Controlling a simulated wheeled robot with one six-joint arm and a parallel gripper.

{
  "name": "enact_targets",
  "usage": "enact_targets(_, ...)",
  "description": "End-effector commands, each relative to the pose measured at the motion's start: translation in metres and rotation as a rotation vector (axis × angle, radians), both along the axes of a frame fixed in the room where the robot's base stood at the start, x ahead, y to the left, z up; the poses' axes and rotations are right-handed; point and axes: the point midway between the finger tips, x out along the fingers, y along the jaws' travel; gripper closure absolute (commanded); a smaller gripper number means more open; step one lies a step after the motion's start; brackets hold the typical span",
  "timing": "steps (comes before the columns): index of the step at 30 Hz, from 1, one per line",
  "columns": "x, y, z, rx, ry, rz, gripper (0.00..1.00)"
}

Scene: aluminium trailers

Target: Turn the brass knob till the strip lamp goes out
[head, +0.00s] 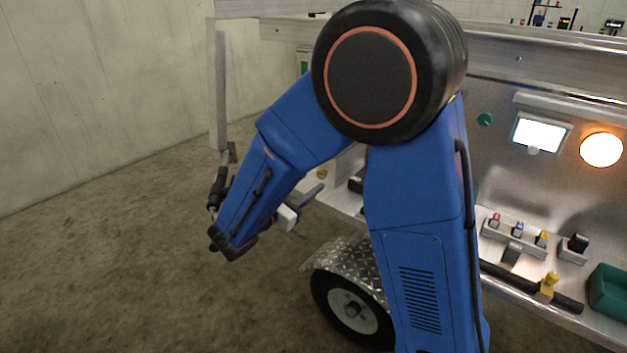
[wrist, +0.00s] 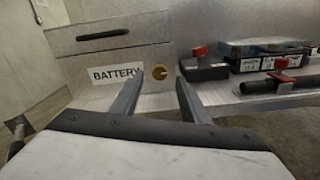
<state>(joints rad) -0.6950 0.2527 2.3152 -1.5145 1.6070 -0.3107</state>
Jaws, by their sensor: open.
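The brass knob (wrist: 160,72) is a small round disc on the aluminium panel in the wrist view, right of a label reading BATTERY (wrist: 113,74). In the head view it shows small (head: 322,174) just beyond my gripper. My gripper (wrist: 160,84) is open, its two fingers pointing at the panel with the knob showing between the tips; I see no contact. In the head view my gripper (head: 310,195) is partly behind my arm. A long pale strip (head: 570,107) runs above the lamps at right; I cannot tell whether it is lit.
A rectangular lamp (head: 540,132) and a round orange lamp (head: 601,150) glow at right. In the wrist view a black box with a red top (wrist: 203,68) stands close right of my fingers, beside a labelled tray (wrist: 265,62) and a dark bar (wrist: 275,88). Open floor lies left.

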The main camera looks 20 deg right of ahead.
Motion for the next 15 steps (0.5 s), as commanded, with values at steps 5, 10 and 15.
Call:
enact_targets(5, -0.017, 0.025, 0.000, 0.000, 0.000, 0.004, 0.59)
enact_targets(10, -0.033, 0.047, 0.000, 0.001, -0.001, 0.004, 0.59)
enact_targets(15, -0.049, 0.069, 0.000, 0.000, 0.000, 0.004, 0.59)
